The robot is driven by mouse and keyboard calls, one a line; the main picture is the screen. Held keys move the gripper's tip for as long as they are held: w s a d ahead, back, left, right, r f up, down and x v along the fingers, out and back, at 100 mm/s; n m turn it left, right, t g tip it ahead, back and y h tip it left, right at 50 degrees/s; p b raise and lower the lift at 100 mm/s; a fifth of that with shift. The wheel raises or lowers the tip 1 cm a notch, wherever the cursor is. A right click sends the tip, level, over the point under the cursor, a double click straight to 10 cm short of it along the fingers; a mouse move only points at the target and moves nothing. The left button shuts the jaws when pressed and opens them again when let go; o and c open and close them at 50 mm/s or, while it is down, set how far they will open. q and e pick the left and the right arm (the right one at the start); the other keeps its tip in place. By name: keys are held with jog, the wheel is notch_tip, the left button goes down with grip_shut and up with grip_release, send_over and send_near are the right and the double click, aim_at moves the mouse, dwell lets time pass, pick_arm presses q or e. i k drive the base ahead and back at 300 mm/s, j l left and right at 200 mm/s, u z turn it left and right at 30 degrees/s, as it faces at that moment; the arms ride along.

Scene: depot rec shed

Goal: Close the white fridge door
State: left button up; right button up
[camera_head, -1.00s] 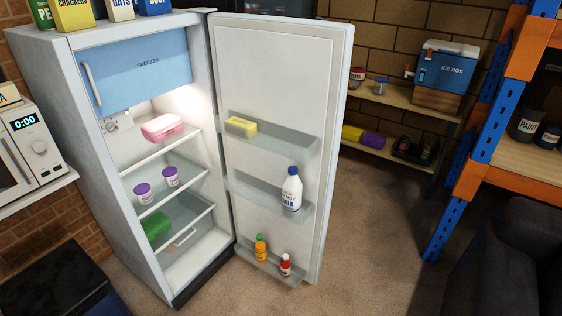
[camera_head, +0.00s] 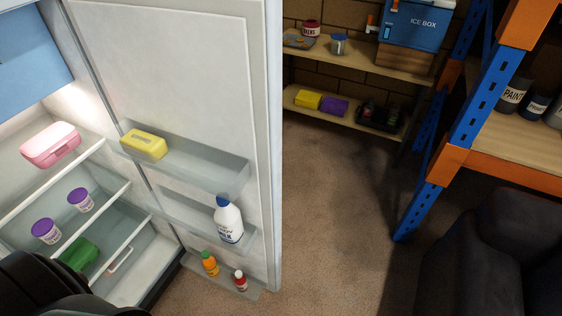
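The white fridge door (camera_head: 180,75) stands wide open, hinged on the fridge's right side, its shelved inner face towards me. Its racks hold a yellow block (camera_head: 143,144), a milk bottle (camera_head: 228,220), an orange bottle (camera_head: 209,263) and a small red-capped bottle (camera_head: 240,280). The fridge interior at left shows a pink box (camera_head: 50,146), two purple-lidded tubs (camera_head: 80,200) and a green item (camera_head: 78,253). A blue freezer flap (camera_head: 30,55) is partly cut off above. A dark part, probably my arm, shows at the lower left. Neither gripper's fingers can be seen.
A blue and orange rack (camera_head: 476,100) with paint tins stands at right, above a dark armchair-like shape (camera_head: 500,250). Low shelves (camera_head: 350,65) with an ice box (camera_head: 418,25) stand behind. Carpeted floor (camera_head: 335,220) is clear right of the door.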

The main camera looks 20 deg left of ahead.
aim_at(204, 77)
jog(key=i+z, duration=0.3)
jog(key=i, duration=1.1)
jog(key=i+u, duration=0.6)
jog(key=u, duration=0.15)
jog(key=i+l+u, duration=0.25)
jog(key=u, duration=0.15)
jog(key=i+l+u, duration=0.25)
jog(key=u, duration=0.15)
